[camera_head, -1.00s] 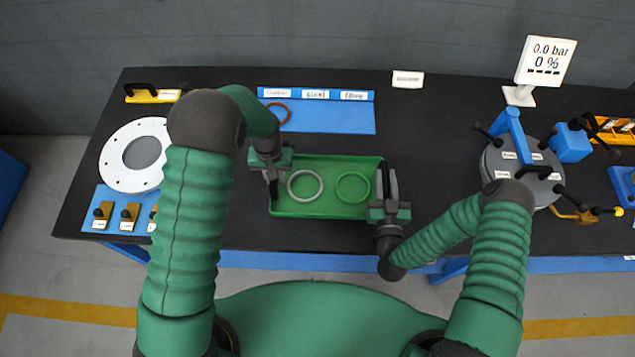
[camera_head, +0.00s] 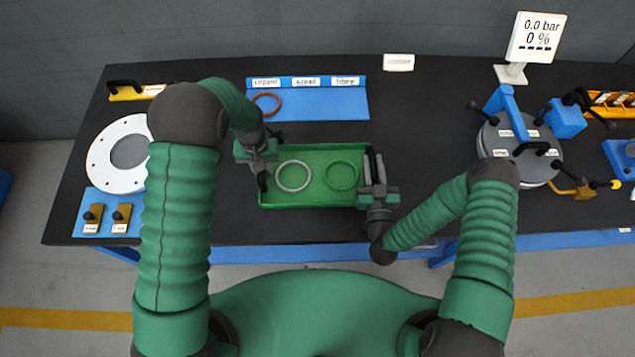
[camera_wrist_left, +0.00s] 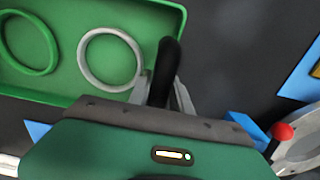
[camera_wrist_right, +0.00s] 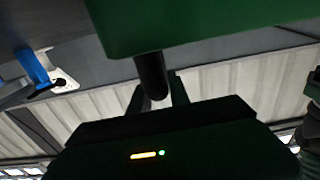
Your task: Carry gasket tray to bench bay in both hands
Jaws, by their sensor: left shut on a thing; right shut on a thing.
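The green gasket tray (camera_head: 316,200) is level in front of me, between my two grippers. It holds a grey ring (camera_head: 293,176) on the left and a green ring (camera_head: 341,176) on the right. My left gripper (camera_head: 263,176) is shut on the dark handle at the tray's left end; the handle also shows in the left wrist view (camera_wrist_left: 168,62). My right gripper (camera_head: 374,172) is shut on the dark right handle, seen in the right wrist view (camera_wrist_right: 151,74) beside the tray's green wall (camera_wrist_right: 190,22). I cannot tell whether the tray's bottom touches the bench.
The black bench (camera_head: 430,150) is clear to the tray's right. Behind the tray lies a blue labelled mat (camera_head: 320,105) with a copper-coloured ring (camera_head: 267,104). A white flange (camera_head: 118,154) is at left, partly behind my arm. A grey lidded vessel (camera_head: 520,150) and gauge display (camera_head: 536,38) stand right.

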